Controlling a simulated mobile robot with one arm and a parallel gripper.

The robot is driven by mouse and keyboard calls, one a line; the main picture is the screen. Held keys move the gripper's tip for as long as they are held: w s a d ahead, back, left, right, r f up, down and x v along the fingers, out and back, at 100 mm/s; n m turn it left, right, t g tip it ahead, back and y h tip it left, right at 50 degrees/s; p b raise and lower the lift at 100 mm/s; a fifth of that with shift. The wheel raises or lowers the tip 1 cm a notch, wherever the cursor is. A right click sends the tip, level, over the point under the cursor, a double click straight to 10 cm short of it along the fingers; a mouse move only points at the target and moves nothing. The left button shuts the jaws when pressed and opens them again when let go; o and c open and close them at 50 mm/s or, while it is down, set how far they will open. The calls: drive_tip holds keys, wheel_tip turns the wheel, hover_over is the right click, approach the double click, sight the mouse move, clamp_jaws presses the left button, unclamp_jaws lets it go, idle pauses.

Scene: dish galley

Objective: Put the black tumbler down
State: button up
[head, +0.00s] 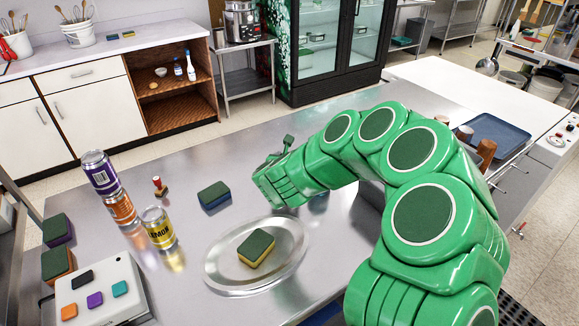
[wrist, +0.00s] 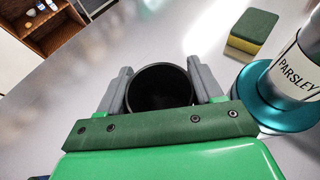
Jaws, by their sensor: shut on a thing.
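The black tumbler (wrist: 162,88) sits between the two grey fingers of my gripper (wrist: 159,74) in the wrist view. I look into its dark round mouth, and a finger is against each side. My gripper is shut on it. Whether its base touches the steel counter (head: 340,245) or hangs above it, I cannot tell. In the head view my green arm reaches over the counter from the right, and I cannot make out the tumbler there.
A parsley can (wrist: 300,75) on a teal disc (wrist: 262,105) and a green-yellow sponge (wrist: 251,32) stand right of my gripper. Cans (head: 158,228) and a blue-green sponge (head: 214,195) stand left. Counter left of the tumbler looks bare.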

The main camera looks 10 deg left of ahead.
drive_tip(key=shift+f, duration=1.55)
drive_tip(key=shift+f, duration=0.15)
drive_tip(key=o, duration=1)
drive_tip(key=shift+o, duration=0.2)
drive_tip(key=shift+r, duration=0.2)
drive_tip(key=v, duration=1.2)
